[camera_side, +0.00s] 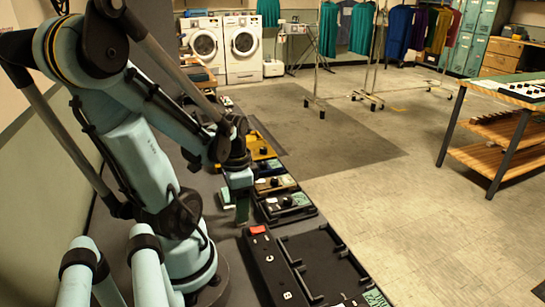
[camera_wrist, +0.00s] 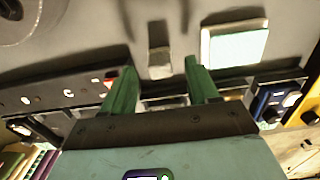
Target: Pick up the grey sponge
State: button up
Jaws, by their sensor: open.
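In the wrist view, a small grey block (camera_wrist: 160,63), which looks like the grey sponge, sits on the grey surface just beyond my fingertips. It appears between the two fingers in the picture, with clear gaps on both sides. My gripper (camera_wrist: 160,68) has two green fingers spread apart, with nothing held. In the side view, my gripper (camera_side: 242,216) points down close to the dark surface beside the row of trays. I cannot make out the grey sponge there; my gripper may hide it.
A pale green, light-edged pad (camera_wrist: 235,46) lies right of the grey block; it also shows in the side view (camera_side: 227,198). A black panel (camera_side: 270,268) with a red button and white letters, and several knobbed trays (camera_side: 285,203), line the surface's edge.

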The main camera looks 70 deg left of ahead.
jog(key=shift+f, duration=1.3)
jog(key=shift+c, duration=0.4)
jog(key=c, duration=1)
